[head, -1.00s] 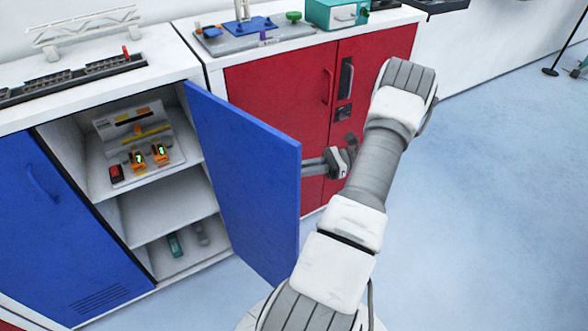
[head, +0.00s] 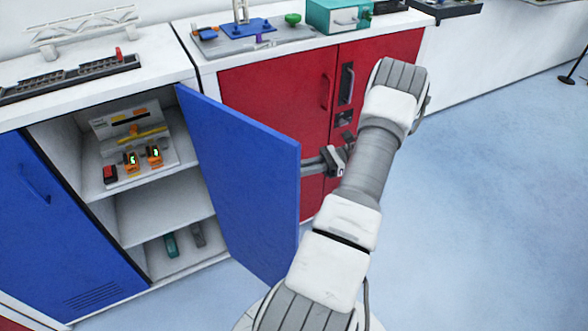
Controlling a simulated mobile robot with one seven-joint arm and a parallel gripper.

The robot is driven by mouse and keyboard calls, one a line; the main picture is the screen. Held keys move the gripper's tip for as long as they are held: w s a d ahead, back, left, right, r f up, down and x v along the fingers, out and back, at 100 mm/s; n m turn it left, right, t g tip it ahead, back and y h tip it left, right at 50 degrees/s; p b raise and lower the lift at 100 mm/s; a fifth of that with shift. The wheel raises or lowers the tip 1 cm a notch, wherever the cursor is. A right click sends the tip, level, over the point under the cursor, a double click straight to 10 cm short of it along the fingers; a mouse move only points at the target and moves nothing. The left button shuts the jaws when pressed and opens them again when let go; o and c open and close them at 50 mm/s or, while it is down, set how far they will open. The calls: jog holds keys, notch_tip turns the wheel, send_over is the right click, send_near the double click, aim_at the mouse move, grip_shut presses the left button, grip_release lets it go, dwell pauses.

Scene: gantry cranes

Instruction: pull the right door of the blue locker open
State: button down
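The blue locker (head: 110,210) stands at the left, its right side open to the shelves. Its right door (head: 245,180) is swung far out, hinged beside the red cabinet, with its blue face towards me. My gripper (head: 318,164) is at the far side of this door, by its free edge. The fingers pass behind the door, so their tips, any handle there and the grip are hidden.
Inside the locker, the upper shelf holds a panel with orange items (head: 143,158); small green and grey things lie at the bottom. The red cabinet (head: 270,100) stands close behind the open door and my arm. Blue floor (head: 500,200) is clear at the right.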

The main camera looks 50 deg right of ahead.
jog(key=c, duration=1.2)
grip_release()
jog(key=shift+o, duration=0.2)
jog(key=shift+s+d, duration=0.15)
jog(key=shift+d, duration=0.05)
